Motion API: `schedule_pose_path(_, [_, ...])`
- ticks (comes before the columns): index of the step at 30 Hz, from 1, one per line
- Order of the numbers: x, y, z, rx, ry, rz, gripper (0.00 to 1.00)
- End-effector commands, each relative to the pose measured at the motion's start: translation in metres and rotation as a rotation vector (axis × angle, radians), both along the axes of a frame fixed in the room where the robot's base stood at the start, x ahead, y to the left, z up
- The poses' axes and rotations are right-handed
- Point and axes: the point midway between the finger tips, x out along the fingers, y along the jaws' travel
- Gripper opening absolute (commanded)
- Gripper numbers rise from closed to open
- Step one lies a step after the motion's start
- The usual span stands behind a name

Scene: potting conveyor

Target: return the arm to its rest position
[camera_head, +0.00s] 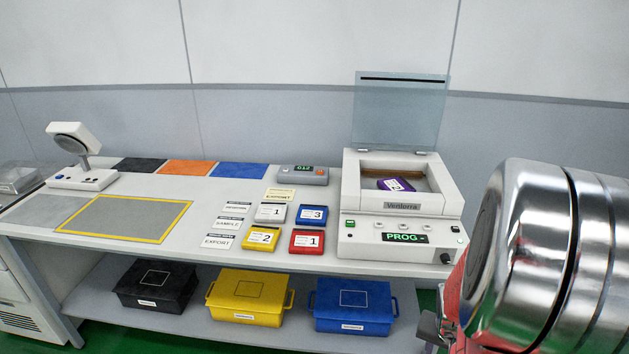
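My arm fills the right side of the view as large chrome links close to the camera. A small grey metal part low beside it, at the bench's right front edge, looks like part of my gripper (430,328). The rest of it is hidden behind the arm or out of frame, so its opening and anything between its fingers do not show. The arm's chrome covers the area right of the white Verdorra machine (401,258), whose clear lid (400,112) stands raised. A purple labelled block (396,184) lies tilted inside the machine's recess.
The white bench (190,200) carries coloured labelled blocks, a small keypad device (303,175), a yellow-framed grey mat (126,219) and a lamp-like stand (77,150). Black (157,285), yellow (249,292) and blue (352,304) bins sit on the lower shelf.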

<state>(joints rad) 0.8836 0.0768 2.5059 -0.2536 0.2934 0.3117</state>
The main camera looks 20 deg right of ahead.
Motion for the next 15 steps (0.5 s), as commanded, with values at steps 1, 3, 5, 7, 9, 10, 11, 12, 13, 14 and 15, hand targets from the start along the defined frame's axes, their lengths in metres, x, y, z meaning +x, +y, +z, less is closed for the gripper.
schedule_pose_path(1, [0.006,0.011,0.011,0.002,0.013,0.041,0.39])
schedule_pose_path(3, [0.010,0.026,0.025,0.012,0.034,0.096,0.39])
schedule_pose_path(5, [0.014,0.040,0.036,0.020,0.050,0.142,0.39])
schedule_pose_path(7, [0.018,0.057,0.049,0.030,0.065,0.197,0.39])
schedule_pose_path(9, [0.022,0.074,0.062,0.038,0.074,0.251,0.39])
schedule_pose_path(10, [0.024,0.081,0.067,0.041,0.076,0.273,0.39])
schedule_pose_path(11, [0.025,0.089,0.072,0.045,0.080,0.297,0.39])
schedule_pose_path(12, [0.027,0.098,0.080,0.049,0.083,0.327,0.39])
schedule_pose_path(13, [0.028,0.106,0.085,0.051,0.083,0.350,0.39])
schedule_pose_path(14, [0.030,0.113,0.090,0.054,0.083,0.372,0.39])
schedule_pose_path(15, [0.031,0.123,0.098,0.056,0.082,0.402,0.39])
